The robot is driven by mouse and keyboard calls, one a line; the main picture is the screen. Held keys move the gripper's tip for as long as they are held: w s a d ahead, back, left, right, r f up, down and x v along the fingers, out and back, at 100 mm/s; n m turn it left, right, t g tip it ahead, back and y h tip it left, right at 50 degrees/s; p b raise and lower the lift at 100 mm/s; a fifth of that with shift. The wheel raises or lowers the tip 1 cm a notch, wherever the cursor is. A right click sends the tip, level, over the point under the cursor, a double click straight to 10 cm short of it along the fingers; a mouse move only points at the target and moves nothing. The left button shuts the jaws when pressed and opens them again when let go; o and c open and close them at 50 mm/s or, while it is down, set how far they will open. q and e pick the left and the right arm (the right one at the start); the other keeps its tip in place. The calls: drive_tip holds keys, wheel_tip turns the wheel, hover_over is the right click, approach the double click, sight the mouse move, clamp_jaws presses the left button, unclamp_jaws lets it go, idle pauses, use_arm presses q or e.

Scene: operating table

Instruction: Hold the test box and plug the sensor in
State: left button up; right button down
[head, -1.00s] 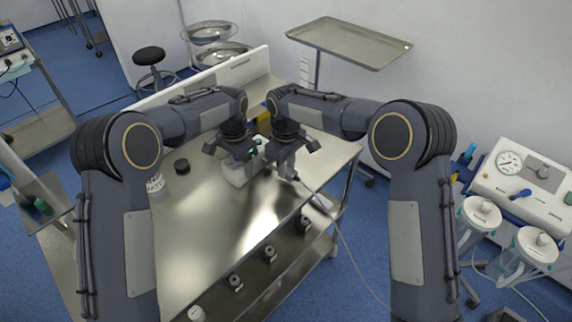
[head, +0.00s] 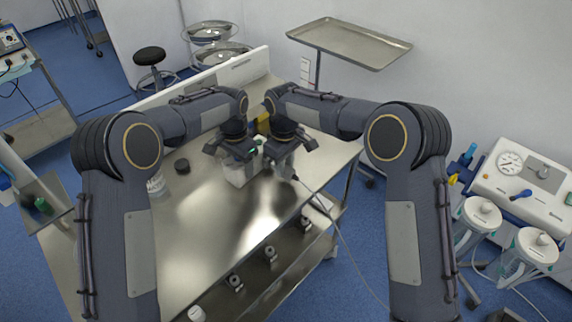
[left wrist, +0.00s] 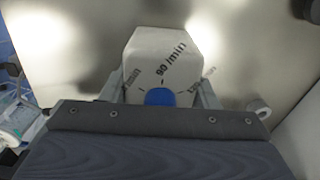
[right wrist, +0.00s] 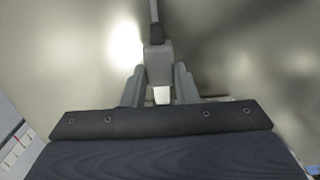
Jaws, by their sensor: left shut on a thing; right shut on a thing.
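The white test box (head: 240,172) stands on the steel table under my left gripper (head: 236,160). In the left wrist view the test box (left wrist: 163,52) shows a blue knob (left wrist: 160,97) and "90 /min" lettering. My left gripper (left wrist: 160,92) is shut on the box, one finger on each side. My right gripper (head: 282,172) is just right of the box. In the right wrist view my right gripper (right wrist: 160,88) is shut on the grey sensor plug (right wrist: 158,62), with its cable leading away and a pale tip between the fingers. Whether the plug touches the box is hidden.
The steel table (head: 215,250) has clear room in front. A black round piece (head: 182,166) and a white container (head: 156,186) stand left of the box. A yellow object (head: 263,124) is behind the grippers. The sensor cable (head: 345,240) hangs over the right edge.

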drive_tip(key=shift+w+a, duration=0.6)
drive_tip(key=shift+a, duration=0.1)
drive_tip(key=shift+w+a, duration=0.25)
use_arm(q)
drive_tip(key=shift+d, duration=0.1)
use_arm(e)
drive_tip(key=c, duration=1.1)
unclamp_jaws()
drive_tip(key=shift+o, duration=0.2)
wheel_tip(320, 180, up, 12)
use_arm(q)
drive_tip(key=o, duration=1.3)
